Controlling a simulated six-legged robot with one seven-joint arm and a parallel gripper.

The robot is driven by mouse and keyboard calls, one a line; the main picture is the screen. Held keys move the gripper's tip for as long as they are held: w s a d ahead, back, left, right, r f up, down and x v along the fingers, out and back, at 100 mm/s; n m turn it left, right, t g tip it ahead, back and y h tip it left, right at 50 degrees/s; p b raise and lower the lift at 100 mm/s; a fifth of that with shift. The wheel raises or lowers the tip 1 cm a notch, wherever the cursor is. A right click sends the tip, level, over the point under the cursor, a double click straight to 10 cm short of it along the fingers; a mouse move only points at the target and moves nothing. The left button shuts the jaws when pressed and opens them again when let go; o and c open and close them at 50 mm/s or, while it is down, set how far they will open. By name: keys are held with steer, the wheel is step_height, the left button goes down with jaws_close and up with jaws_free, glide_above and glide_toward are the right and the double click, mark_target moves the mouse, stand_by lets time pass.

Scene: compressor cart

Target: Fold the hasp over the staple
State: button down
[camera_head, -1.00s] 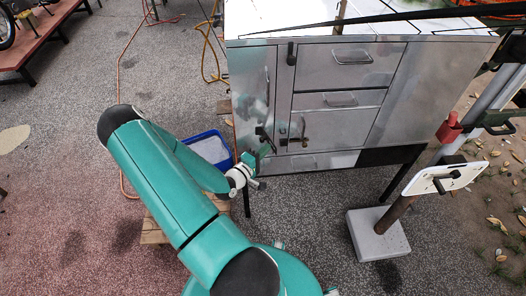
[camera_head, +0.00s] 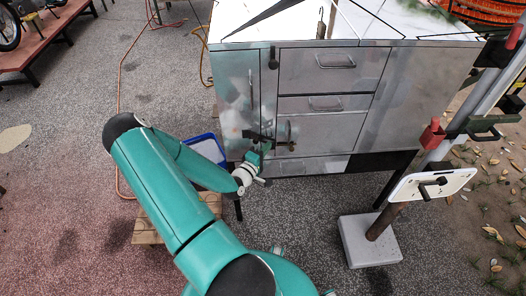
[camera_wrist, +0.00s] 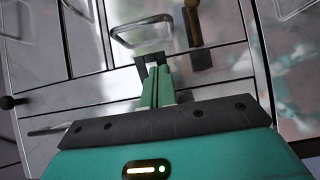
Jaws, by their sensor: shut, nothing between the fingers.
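My gripper (camera_head: 264,146) is shut and empty, close to the front of the silver cabinet (camera_head: 340,131). Its black fingertips also show together in the wrist view (camera_wrist: 152,60). Dark latch hardware (camera_head: 252,136) sits by my fingertips near the seam of the left door. A brownish fitting (camera_head: 286,146) sits just to their right. I cannot tell which piece is the hasp and which the staple, or whether my fingers touch either.
Drawer handles (camera_head: 336,63) and a black knob (camera_head: 273,57) stick out from the front. A post with a white plate (camera_head: 432,184) and concrete foot (camera_head: 369,241) stands at right.

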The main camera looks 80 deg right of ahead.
steer(key=shift+d, duration=0.55)
steer(key=shift+s, duration=0.1)
steer(key=shift+a, duration=0.15)
